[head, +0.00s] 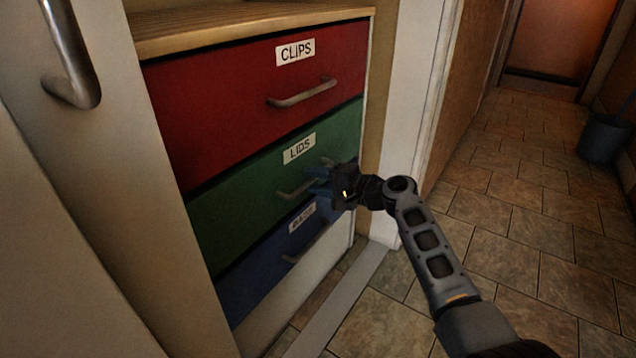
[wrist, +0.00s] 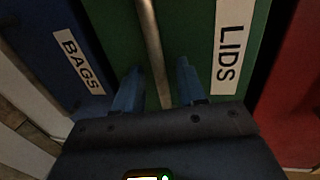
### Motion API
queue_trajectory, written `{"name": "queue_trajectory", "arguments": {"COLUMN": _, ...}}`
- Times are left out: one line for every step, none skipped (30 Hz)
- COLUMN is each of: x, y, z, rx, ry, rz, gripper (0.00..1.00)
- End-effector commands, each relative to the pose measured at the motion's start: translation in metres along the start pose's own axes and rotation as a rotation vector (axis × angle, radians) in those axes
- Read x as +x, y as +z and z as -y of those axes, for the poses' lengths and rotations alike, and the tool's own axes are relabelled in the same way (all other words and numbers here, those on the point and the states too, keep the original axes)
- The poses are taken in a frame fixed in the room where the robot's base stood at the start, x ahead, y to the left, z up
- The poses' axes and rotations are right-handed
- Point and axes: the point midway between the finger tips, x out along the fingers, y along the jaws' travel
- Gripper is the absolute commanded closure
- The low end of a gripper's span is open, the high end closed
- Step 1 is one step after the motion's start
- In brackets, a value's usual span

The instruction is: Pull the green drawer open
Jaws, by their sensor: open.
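The green drawer (head: 240,198) is the middle one of three and carries a "LIDS" label. It looks shut, with its front in line with the drawers above and below. Its metal bar handle (head: 290,190) is partly hidden by my gripper in the head view. My gripper (head: 318,182) is at the right part of that handle. In the wrist view the two blue fingers of my gripper (wrist: 157,82) are open, one on each side of the handle bar (wrist: 153,50). I cannot tell whether either finger touches the bar. The green front (wrist: 185,30) lies just beyond the fingertips.
The red "CLIPS" drawer (head: 250,95) is above and the blue "BAGS" drawer (head: 265,270) is below; both look shut. A pale door with a handle (head: 75,60) stands at the left. The tiled floor (head: 500,210) is clear at the right, with a bucket (head: 604,138) farther back.

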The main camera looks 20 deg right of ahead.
Motion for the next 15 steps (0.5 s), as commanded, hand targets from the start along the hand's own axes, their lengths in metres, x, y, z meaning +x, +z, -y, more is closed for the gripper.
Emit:
{"name": "queue_trajectory", "arguments": {"x": -0.0001, "y": 0.0, "z": 0.0002, "rx": 0.0, "ry": 0.0, "rz": 0.0, "gripper": 0.6}}
{"name": "queue_trajectory", "arguments": {"x": -0.0001, "y": 0.0, "z": 0.0002, "rx": 0.0, "ry": 0.0, "rz": 0.0, "gripper": 0.6}}
{"name": "queue_trajectory", "arguments": {"x": -0.0002, "y": 0.0, "z": 0.0002, "rx": 0.0, "ry": 0.0, "rz": 0.0, "gripper": 0.6}}
{"name": "queue_trajectory", "arguments": {"x": -0.0002, "y": 0.0, "z": 0.0002, "rx": 0.0, "ry": 0.0, "rz": 0.0, "gripper": 0.62}}
{"name": "queue_trajectory", "arguments": {"x": -0.0003, "y": 0.0, "z": 0.0001, "rx": 0.0, "ry": 0.0, "rz": 0.0, "gripper": 0.65}}
{"name": "queue_trajectory", "arguments": {"x": -0.0003, "y": 0.0, "z": 0.0001, "rx": 0.0, "ry": 0.0, "rz": 0.0, "gripper": 0.68}}
{"name": "queue_trajectory", "arguments": {"x": -0.0004, "y": 0.0, "z": 0.0001, "rx": 0.0, "ry": 0.0, "rz": 0.0, "gripper": 0.71}}
{"name": "queue_trajectory", "arguments": {"x": -0.0004, "y": 0.0, "z": 0.0001, "rx": 0.0, "ry": 0.0, "rz": 0.0, "gripper": 0.74}}
{"name": "queue_trajectory", "arguments": {"x": -0.0004, "y": -0.0001, "z": 0.0001, "rx": 0.0, "ry": 0.0, "rz": 0.0, "gripper": 0.78}}
{"name": "queue_trajectory", "arguments": {"x": -0.0004, "y": 0.0, "z": 0.0001, "rx": 0.0, "ry": 0.0, "rz": 0.0, "gripper": 0.81}}
{"name": "queue_trajectory", "arguments": {"x": -0.0005, "y": 0.0, "z": 0.0, "rx": 0.0, "ry": 0.0, "rz": 0.0, "gripper": 0.84}}
{"name": "queue_trajectory", "arguments": {"x": -0.0005, "y": 0.0, "z": 0.0, "rx": 0.0, "ry": 0.0, "rz": 0.0, "gripper": 0.88}}
{"name": "queue_trajectory", "arguments": {"x": -0.0005, "y": -0.0001, "z": 0.0, "rx": 0.0, "ry": 0.0, "rz": 0.0, "gripper": 0.9}}
{"name": "queue_trajectory", "arguments": {"x": -0.0005, "y": -0.0001, "z": 0.0, "rx": 0.0, "ry": 0.0, "rz": 0.0, "gripper": 0.93}}
{"name": "queue_trajectory", "arguments": {"x": -0.0005, "y": -0.0001, "z": 0.0, "rx": 0.0, "ry": 0.0, "rz": 0.0, "gripper": 0.97}}
